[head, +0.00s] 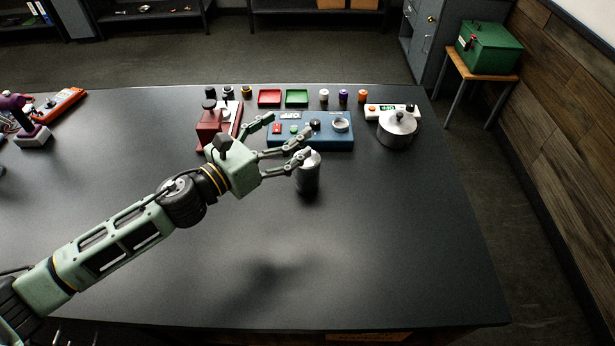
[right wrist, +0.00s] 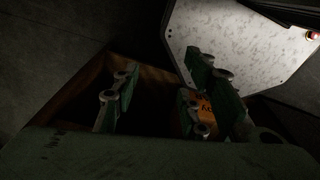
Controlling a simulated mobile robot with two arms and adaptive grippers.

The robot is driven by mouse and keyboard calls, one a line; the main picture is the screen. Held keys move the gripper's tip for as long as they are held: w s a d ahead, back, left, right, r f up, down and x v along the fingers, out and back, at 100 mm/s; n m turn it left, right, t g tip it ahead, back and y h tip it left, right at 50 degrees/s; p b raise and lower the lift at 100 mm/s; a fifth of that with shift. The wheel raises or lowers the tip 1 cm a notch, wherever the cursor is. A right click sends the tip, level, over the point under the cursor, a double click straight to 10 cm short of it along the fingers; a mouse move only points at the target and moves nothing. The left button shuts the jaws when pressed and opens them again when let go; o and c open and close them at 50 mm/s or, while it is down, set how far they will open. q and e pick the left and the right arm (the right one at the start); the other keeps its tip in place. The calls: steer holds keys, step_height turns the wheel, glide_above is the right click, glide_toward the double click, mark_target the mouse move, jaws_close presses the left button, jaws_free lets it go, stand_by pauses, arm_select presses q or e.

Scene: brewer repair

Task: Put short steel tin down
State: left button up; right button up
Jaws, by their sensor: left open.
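The short steel tin (head: 307,178) is a small grey cylinder with a bright top. It appears to stand upright on the dark table, in front of the blue device. My left gripper (head: 288,140) is open, with its fingers spread. One finger overlaps the tin's upper left edge in the head view; I cannot tell whether it touches. My right gripper (right wrist: 165,100) shows in the right wrist view with its fingers apart and nothing visible between them. It is out of the head view.
Behind the tin stand a blue device (head: 333,143), a red press (head: 209,130), a red tray (head: 269,97), a green tray (head: 297,97) and small jars. A steel pot (head: 397,130) is at right. The front and right of the table (head: 400,240) are clear. A dark wood-edged opening (right wrist: 75,90) lies beyond my right gripper.

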arm_select(q)
steer(key=b, duration=1.6)
glide_toward(297, 177)
steer(key=w+d, duration=0.1)
steer(key=w+d+r, duration=0.1)
steer(key=w+d, duration=0.1)
steer(key=d, duration=0.1)
steer(key=shift+w+d+r, duration=0.15)
steer(key=shift+w+r, duration=0.2)
steer(key=shift+w, duration=0.05)
steer(key=shift+f+b, duration=0.5)
steer(key=shift+b, duration=0.2)
steer(key=shift+w+d+r, duration=0.15)
steer(key=shift+w+d, duration=0.2)
steer(key=shift+d, duration=0.1)
steer(key=x, duration=0.2)
steer(key=p+x, duration=0.1)
steer(key=x, duration=0.1)
steer(key=p+x, duration=0.1)
steer(key=x, duration=0.1)
steer(key=shift+w+a+f, duration=0.15)
steer(key=shift+f, duration=0.25)
steer(key=shift+w+d+f, duration=0.1)
steer(key=shift+w+d, duration=0.15)
steer(key=shift+w, duration=0.05)
steer(key=c, duration=1.6)
